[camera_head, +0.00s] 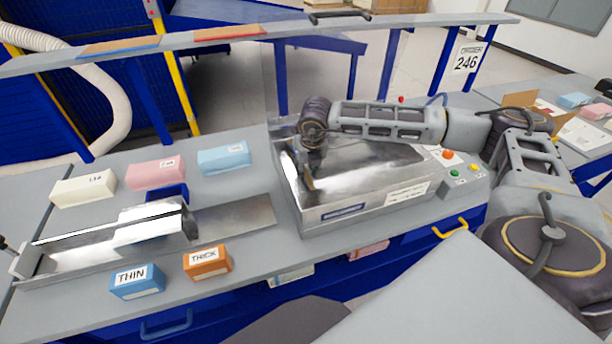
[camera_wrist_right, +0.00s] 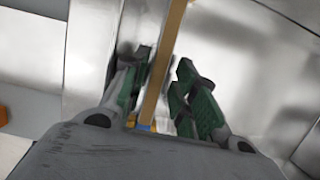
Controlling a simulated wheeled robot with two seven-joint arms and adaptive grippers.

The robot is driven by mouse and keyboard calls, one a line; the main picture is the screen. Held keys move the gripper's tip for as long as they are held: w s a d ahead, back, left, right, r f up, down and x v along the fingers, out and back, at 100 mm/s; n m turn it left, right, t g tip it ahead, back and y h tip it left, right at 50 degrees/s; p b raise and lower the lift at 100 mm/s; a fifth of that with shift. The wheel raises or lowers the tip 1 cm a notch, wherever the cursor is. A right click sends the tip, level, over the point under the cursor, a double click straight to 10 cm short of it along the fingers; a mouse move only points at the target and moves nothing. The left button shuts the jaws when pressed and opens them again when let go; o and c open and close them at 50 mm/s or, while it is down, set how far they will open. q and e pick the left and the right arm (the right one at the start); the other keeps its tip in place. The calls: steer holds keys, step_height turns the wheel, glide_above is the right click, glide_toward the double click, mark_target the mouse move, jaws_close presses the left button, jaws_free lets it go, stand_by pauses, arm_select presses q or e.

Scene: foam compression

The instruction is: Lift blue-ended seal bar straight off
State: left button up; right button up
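The seal bar (camera_wrist_right: 160,75) shows in the right wrist view as a narrow tan strip running between my fingers, with a small blue and yellow patch (camera_wrist_right: 142,127) at its near end. My right gripper (camera_wrist_right: 163,70) has its green-padded fingers apart, one on each side of the bar, with a gap at the right finger. In the head view my right gripper (camera_head: 311,180) points down over the left part of the shiny metal machine (camera_head: 370,185); the bar cannot be made out there. A small dark tip at the left edge may be my left gripper (camera_head: 5,243).
A long metal tray (camera_head: 85,262) lies on the left of the grey bench. Blue THIN (camera_head: 137,281) and orange THICK (camera_head: 207,263) blocks stand in front of it. White (camera_head: 83,191), pink (camera_head: 155,173) and light blue (camera_head: 224,158) blocks stand behind. Buttons (camera_head: 455,173) sit right of the machine.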

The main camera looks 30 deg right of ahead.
steer(key=shift+x, duration=1.25)
jaws_close()
